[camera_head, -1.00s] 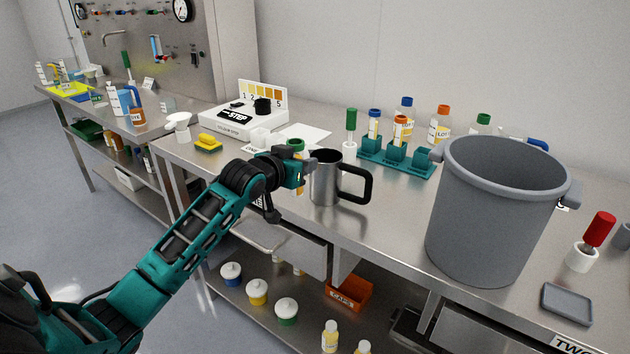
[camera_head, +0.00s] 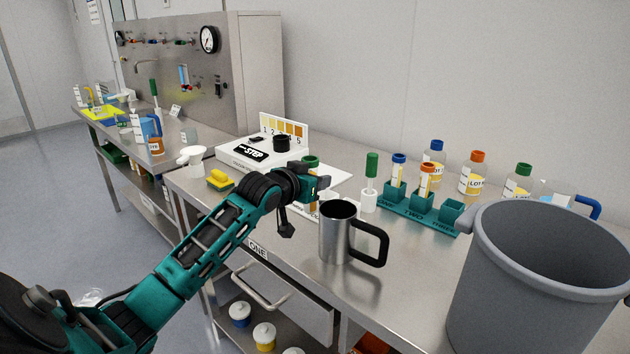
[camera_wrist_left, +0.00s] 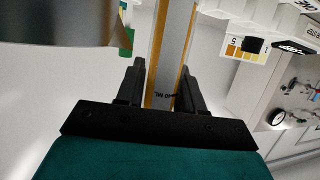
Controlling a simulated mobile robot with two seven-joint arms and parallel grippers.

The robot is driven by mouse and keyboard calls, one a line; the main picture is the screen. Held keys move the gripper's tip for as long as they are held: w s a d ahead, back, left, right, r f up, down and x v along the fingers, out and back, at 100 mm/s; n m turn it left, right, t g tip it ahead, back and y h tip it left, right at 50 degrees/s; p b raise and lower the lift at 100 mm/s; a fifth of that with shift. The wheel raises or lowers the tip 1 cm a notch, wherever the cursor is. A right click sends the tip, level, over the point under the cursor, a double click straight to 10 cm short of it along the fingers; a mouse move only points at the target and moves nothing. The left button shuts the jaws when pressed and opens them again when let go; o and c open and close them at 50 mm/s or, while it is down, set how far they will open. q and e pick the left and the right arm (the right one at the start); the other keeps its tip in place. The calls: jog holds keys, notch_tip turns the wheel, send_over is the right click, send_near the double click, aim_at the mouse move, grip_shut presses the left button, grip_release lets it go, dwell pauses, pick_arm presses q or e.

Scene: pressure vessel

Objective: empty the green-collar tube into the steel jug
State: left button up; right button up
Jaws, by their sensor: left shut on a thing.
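My left gripper (camera_head: 316,186) is shut on the green-collar tube (camera_head: 312,163), which looks roughly upright. The tube's green collar shows above the fingers and its yellowish lower part below them. In the left wrist view the tube (camera_wrist_left: 171,50) stands between the two black fingers (camera_wrist_left: 160,88). The steel jug (camera_head: 337,236) stands upright on the bench, with its black handle to the right. The tube is beyond and slightly left of the jug in the picture, with its collar above the rim. The jug (camera_wrist_left: 65,22) also shows at upper left in the wrist view. Its inside bottom is hidden. My right gripper is out of view.
A teal rack (camera_head: 418,213) with tubes stands right of the jug, with a green-handled white item (camera_head: 370,185) beside it. A large grey bucket (camera_head: 540,285) fills the right front.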

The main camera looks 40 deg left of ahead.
pick_arm(q)
jog(key=shift+d, duration=0.1)
jog(key=d+m, duration=0.1)
jog(key=m, duration=0.1)
jog(key=d+r+m+t+y, duration=0.1)
jog(key=m, duration=0.1)
jog(key=d+r+m+y, duration=0.1)
jog(key=shift+s+d+r+m+t, duration=0.2)
jog(key=shift+m+t, duration=0.1)
jog(key=shift+m, duration=0.1)
dwell(0.5)
jog(key=shift+y, duration=0.3)
jog(key=m+t, duration=0.1)
jog(key=m, duration=0.1)
jog(key=r+m+b, duration=0.1)
jog(key=m, duration=0.1)
jog(key=r+m+t, duration=0.1)
jog(key=m, duration=0.1)
jog(key=shift+a+t+y+b, duration=0.3)
jog(key=shift+b, duration=0.1)
dwell(0.4)
